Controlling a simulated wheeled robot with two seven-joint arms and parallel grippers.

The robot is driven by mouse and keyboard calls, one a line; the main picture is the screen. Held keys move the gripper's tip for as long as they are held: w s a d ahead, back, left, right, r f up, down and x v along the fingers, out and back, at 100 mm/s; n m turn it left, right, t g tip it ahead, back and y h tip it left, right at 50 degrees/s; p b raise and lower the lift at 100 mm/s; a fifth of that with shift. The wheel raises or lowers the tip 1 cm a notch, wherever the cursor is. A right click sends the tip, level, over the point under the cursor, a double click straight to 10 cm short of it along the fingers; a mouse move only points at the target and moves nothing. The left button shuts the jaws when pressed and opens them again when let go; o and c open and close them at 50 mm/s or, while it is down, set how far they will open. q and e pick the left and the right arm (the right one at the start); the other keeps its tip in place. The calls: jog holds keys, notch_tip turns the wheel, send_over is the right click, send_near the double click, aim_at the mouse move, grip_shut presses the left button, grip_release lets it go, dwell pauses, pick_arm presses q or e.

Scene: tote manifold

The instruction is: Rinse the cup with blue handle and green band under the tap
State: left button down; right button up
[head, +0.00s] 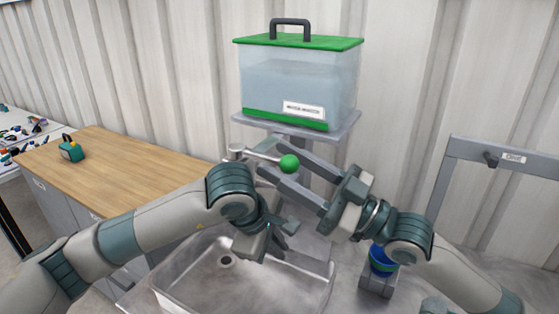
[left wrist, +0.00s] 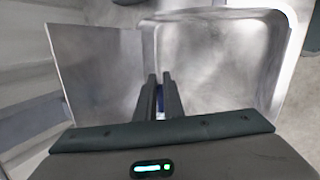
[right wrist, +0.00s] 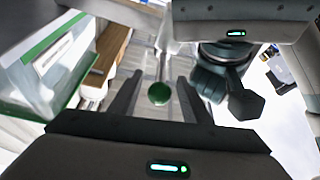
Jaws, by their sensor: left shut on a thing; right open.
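My left gripper (head: 283,237) is over the sink, with its fingers close together. In the left wrist view (left wrist: 160,82) a blue strip (left wrist: 160,101), consistent with a cup handle, shows between the fingers; the rest of the held thing is hidden, so its green band cannot be seen. The tap's lever ends in a green ball (head: 289,164). My right gripper (head: 273,160) is open, with its fingers on either side of the lever. The green ball (right wrist: 159,94) lies between those fingers in the right wrist view. The spout is hidden.
The steel sink (head: 185,296) lies below my grippers. A water tank (head: 285,88) with a green lid stands on a shelf behind the tap. A blue vessel with a green band (head: 381,268) stands on a grey block at right. A wooden counter (head: 110,172) is at left.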

jog(key=shift+w+a+r, duration=0.2)
jog(key=shift+w+a, duration=0.05)
jog(key=shift+a, duration=0.2)
grip_shut()
jog(key=shift+s+a+t, duration=0.2)
jog(key=shift+s+t, duration=0.05)
jog(key=shift+t, duration=0.15)
jog(key=shift+s+m+t+h, duration=0.2)
jog(key=shift+m+t+h, duration=0.3)
jog(key=shift+a, duration=0.1)
grip_release()
